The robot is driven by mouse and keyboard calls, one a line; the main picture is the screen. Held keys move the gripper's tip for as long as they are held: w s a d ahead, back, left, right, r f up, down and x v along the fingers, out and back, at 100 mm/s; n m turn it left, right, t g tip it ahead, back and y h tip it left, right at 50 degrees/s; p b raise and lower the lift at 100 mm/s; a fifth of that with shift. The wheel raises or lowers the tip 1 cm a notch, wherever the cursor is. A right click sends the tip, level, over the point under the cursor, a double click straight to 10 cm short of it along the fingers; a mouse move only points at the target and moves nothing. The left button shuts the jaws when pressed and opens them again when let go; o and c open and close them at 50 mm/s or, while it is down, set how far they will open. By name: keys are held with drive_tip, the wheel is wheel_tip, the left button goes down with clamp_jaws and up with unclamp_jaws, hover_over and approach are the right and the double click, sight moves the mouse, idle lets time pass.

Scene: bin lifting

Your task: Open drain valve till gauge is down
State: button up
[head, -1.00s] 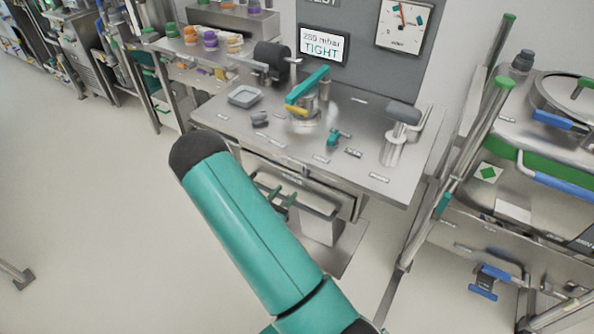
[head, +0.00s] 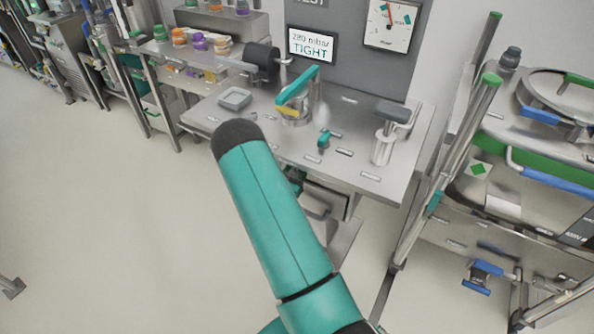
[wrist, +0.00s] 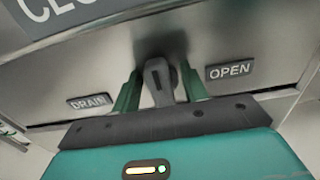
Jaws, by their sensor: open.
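In the wrist view a short dark grey lever (wrist: 158,75) sticks out of a metal panel beside a DRAIN label (wrist: 89,102) and an OPEN label (wrist: 230,70). My gripper (wrist: 160,90) is open, with one green finger on each side of the lever. I cannot tell whether either finger touches it. The dial gauge (head: 391,22) is on the grey back panel in the head view, its needle pointing near the top. A display (head: 311,45) beside it reads about 280 mbar TIGHT. My arm hides most of the gripper and the valve in the head view.
The steel bench (head: 345,155) holds a grey tray (head: 235,98), a teal-handled clamp (head: 298,88) and a post with a dark grip (head: 385,135). A cart with metal rails (head: 490,190) stands close on the right. The floor (head: 90,230) at left is clear.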

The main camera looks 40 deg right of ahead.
drive_tip(key=c, duration=0.6)
drive_tip(key=shift+m, duration=0.3)
drive_tip(key=m, duration=0.3)
drive_tip(key=shift+s, duration=0.15)
drive_tip(key=m, duration=0.4)
drive_tip(key=shift+s+f, duration=0.1)
drive_tip(key=shift+s, duration=0.05)
drive_tip(key=m, duration=0.5)
drive_tip(key=shift+s+d+f, duration=0.1)
drive_tip(key=shift+s+f, duration=0.05)
drive_tip(key=shift+f, duration=0.1)
drive_tip(key=shift+f+m, duration=0.2)
drive_tip(key=shift+m, duration=2.5)
